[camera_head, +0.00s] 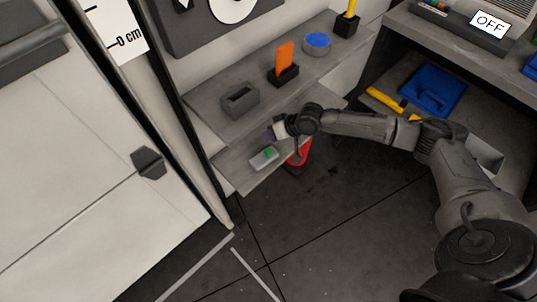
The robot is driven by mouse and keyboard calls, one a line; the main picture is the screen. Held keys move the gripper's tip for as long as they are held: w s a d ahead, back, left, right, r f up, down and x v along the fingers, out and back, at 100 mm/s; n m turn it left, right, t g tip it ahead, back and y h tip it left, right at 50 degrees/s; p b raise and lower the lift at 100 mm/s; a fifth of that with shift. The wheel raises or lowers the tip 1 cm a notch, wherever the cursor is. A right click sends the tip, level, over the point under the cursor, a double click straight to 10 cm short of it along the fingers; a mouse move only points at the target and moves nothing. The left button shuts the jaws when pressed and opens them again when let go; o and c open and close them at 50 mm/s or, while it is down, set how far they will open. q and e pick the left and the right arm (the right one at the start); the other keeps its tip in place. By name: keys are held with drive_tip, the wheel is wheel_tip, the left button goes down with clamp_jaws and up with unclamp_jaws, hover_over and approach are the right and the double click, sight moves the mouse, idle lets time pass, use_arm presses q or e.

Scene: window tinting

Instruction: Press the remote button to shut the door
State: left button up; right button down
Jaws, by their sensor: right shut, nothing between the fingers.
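The remote (264,159) is a small light-grey box with a green button (268,152) on top. It lies on the lower shelf, near its front edge. My right arm reaches in from the right, and my right gripper (274,133) is shut and empty just above and beyond the remote. The fingertips are small and partly hidden, and I see a gap between them and the button. A white panelled door (75,190) with a dark handle stands at the left; how far open it is cannot be told. My left gripper is not in view.
The upper shelf (225,120) holds a dark grey holder (240,100), an orange tool (284,58) in a black stand and a blue round tin (316,42). A red object (299,152) is below my right wrist. The dark floor (335,220) in front is clear.

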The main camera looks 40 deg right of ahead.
sight(270, 150)
wheel_tip(270, 150, down, 4)
drive_tip(key=b, duration=0.3)
drive_tip(key=shift+r, duration=0.25)
drive_tip(key=shift+f+b, duration=0.35)
drive_tip(key=shift+f, duration=0.7)
idle(0.7)
drive_tip(key=shift+f, duration=0.4)
idle(0.3)
